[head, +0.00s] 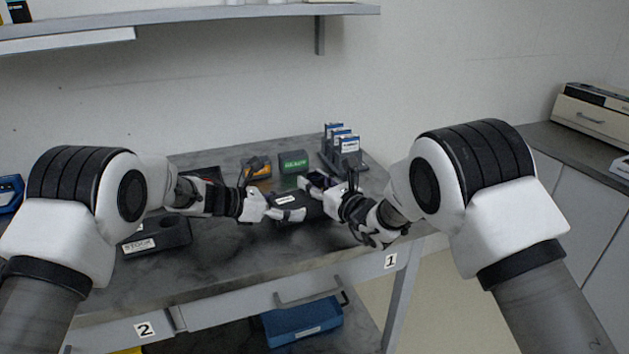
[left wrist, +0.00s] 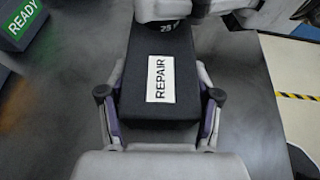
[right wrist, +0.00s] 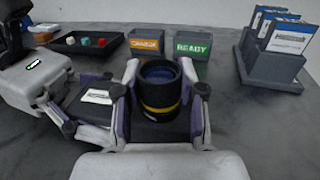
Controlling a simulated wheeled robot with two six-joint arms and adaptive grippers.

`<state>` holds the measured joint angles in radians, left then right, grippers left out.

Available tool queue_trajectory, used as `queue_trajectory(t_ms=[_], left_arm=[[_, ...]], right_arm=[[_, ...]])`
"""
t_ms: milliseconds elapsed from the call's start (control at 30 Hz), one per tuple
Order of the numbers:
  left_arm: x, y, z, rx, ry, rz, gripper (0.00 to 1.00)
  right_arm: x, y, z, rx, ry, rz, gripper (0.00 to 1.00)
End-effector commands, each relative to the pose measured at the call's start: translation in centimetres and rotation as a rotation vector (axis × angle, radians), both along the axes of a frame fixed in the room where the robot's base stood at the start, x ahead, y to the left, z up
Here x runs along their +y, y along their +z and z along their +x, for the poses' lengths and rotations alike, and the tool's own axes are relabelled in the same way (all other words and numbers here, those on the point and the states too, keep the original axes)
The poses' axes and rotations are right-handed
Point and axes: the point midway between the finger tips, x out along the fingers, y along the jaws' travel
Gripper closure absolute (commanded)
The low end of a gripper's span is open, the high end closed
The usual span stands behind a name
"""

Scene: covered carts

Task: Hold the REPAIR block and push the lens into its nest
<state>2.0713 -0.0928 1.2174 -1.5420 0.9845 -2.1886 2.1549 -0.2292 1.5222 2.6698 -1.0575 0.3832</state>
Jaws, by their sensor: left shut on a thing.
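The black REPAIR block (left wrist: 150,105), with a white label, lies between the fingers of my left gripper (left wrist: 160,108), which is shut on its sides. In the head view the block (head: 299,207) is on the table, partly hidden by both grippers. The lens (right wrist: 160,95), a black cylinder with a yellow ring, stands upright at the block's right end in the right wrist view. My right gripper (right wrist: 163,112) has a finger on each side of it, with narrow gaps, and looks open. How deep the lens sits in its nest is hidden.
A green READY bin (right wrist: 192,45) and an orange bin (right wrist: 148,45) stand behind. A grey rack (head: 343,160) holds blue-topped cards. A dark tray (right wrist: 85,42) holds small coloured pieces. A STOCK block (head: 158,236) is at the left. The front of the table is clear.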

Motion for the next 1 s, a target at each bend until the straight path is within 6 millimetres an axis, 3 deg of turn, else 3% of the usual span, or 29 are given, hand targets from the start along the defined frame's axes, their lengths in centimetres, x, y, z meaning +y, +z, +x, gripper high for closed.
queue_trajectory(t_ms=[33, 67, 467, 800, 1000], left_arm=[[0.0, 0.0, 0.0, 0.000, 0.000, 0.000, 0.72], [0.0, 0.0, 0.0, 0.000, 0.000, 0.000, 0.72], [0.0, 0.0, 0.0, 0.000, 0.000, 0.000, 0.72], [0.0, 0.0, 0.0, 0.000, 0.000, 0.000, 0.72], [0.0, 0.0, 0.0, 0.000, 0.000, 0.000, 0.72]], right_arm=[[0.0, 0.0, 0.0, 0.000, 0.000, 0.000, 0.43], [0.0, 0.0, 0.0, 0.000, 0.000, 0.000, 0.36], [-0.4, 0.3, -0.5, 0.000, -0.001, 0.000, 0.36], [-5.0, 0.2, -7.0, 0.003, -0.003, 0.002, 0.36], [-6.7, 0.2, -9.6, 0.001, -0.001, 0.001, 0.36]])
